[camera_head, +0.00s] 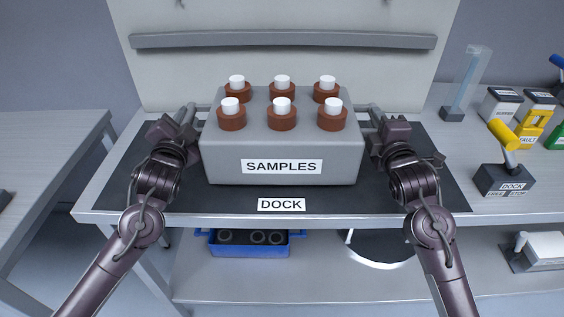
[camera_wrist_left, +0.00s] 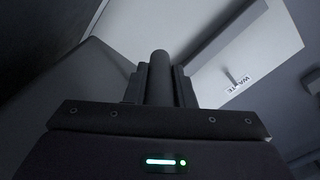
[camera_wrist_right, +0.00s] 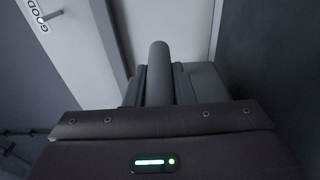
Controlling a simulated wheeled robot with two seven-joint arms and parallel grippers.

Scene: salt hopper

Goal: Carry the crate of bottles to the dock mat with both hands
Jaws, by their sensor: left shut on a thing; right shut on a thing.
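The grey crate (camera_head: 225,160) labelled SAMPLES holds several brown bottles with white caps (camera_head: 282,113), all upright. It appears over the black dock mat (camera_head: 345,203) labelled DOCK; whether it touches the mat is hard to tell. My left gripper (camera_head: 187,118) is shut on the crate's left handle, a round bar that shows between the fingers in the left wrist view (camera_wrist_left: 160,80). My right gripper (camera_head: 377,118) is shut on the crate's right handle, which shows in the right wrist view (camera_wrist_right: 158,72).
A yellow-handled lever (camera_head: 504,135) on a dark base stands right of the mat, near several coloured boxes (camera_head: 533,112) and a clear tube (camera_head: 466,85). A pale panel with a grey rail (camera_head: 285,41) rises behind. A blue bin (camera_head: 256,249) sits on the lower shelf.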

